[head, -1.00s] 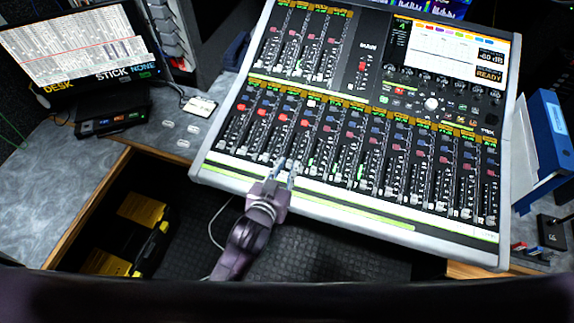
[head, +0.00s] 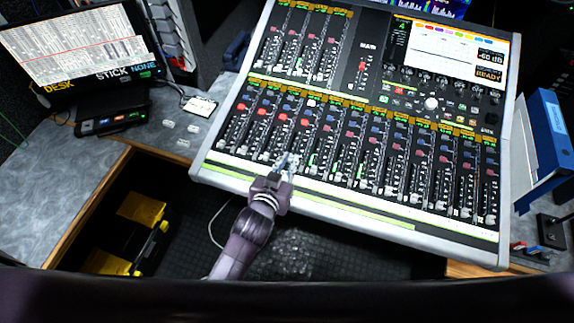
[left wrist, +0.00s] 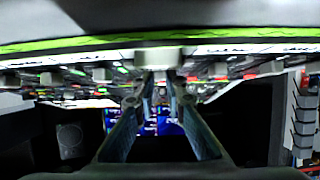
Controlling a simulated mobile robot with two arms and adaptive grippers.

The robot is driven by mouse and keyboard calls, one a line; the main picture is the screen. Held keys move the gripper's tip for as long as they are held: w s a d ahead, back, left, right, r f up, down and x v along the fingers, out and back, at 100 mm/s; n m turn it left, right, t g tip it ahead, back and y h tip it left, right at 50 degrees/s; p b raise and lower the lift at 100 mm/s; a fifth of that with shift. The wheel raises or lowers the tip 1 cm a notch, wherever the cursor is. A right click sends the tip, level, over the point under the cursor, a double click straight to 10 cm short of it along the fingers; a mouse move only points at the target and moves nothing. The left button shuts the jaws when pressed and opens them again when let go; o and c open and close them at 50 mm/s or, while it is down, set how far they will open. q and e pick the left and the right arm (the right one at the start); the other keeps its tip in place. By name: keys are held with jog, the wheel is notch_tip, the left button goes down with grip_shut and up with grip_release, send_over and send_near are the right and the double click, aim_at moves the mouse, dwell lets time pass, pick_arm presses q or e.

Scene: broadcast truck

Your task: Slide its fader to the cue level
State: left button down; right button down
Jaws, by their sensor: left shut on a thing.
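The mixing desk (head: 340,197) fills the middle of the head view, with rows of faders and a pale front edge. My left gripper (head: 287,163) reaches over the front edge to the lower end of a fader strip left of the middle. In the left wrist view its two fingers (left wrist: 158,82) converge on a small pale fader cap (left wrist: 158,58) and are shut on it. In the head view the fingers partly hide that cap. The desk screen (head: 447,48) reads "-60 dB" and "READY". My right gripper is in neither view.
A monitor (head: 80,45) reading "DESK STICK NONE" stands at the left on the grey counter (head: 55,190). Neighbouring fader caps stand close on both sides of the gripper. A blue binder (head: 545,135) stands at the right. Yellow cases (head: 140,210) lie below the counter.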

aim_at(300, 135)
pick_arm(q)
jog(key=w, duration=0.2)
jog(key=w+d, duration=0.1)
jog(key=w, duration=0.2)
jog(key=shift+w+d+r, duration=0.3)
jog(key=shift+d+r, duration=0.1)
jog(key=c, duration=2.2)
grip_release()
jog(key=shift+c, duration=0.2)
jog(key=shift+s, duration=0.1)
jog(key=v, duration=1.2)
